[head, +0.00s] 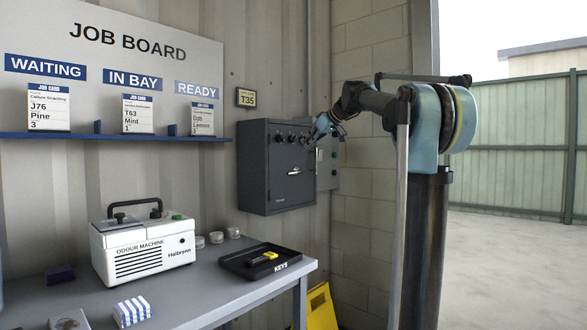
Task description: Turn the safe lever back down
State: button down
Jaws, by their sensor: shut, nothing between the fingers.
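The dark grey safe (257,180) is mounted on the corrugated wall, its door closed as far as I can tell. Its silver lever (296,171) lies roughly level across the middle of the door front. A row of dark knobs runs along the upper part of the front. My gripper (313,138) is at the upper right of the safe front, above and to the right of the lever. It looks apart from the lever. The fingers are small in view and shut, with nothing seen between them.
A grey box (333,172) is on the wall right of the safe. The bench below holds a white odour machine (142,262), a black key tray (240,270) with a yellow-and-black item, and small tins. A yellow object (318,308) stands beside the bench. The job board hangs left.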

jog(key=s+d+f+x, duration=0.1)
jog(key=f+x, duration=0.1)
jog(key=x, duration=1)
jog(key=shift+w+f, duration=0.25)
jog(key=shift+f, duration=0.15)
jog(key=shift+a, duration=0.1)
jog(key=shift+s+a+f, duration=0.1)
jog(key=shift+f, duration=0.2)
jog(key=shift+t, duration=0.3)
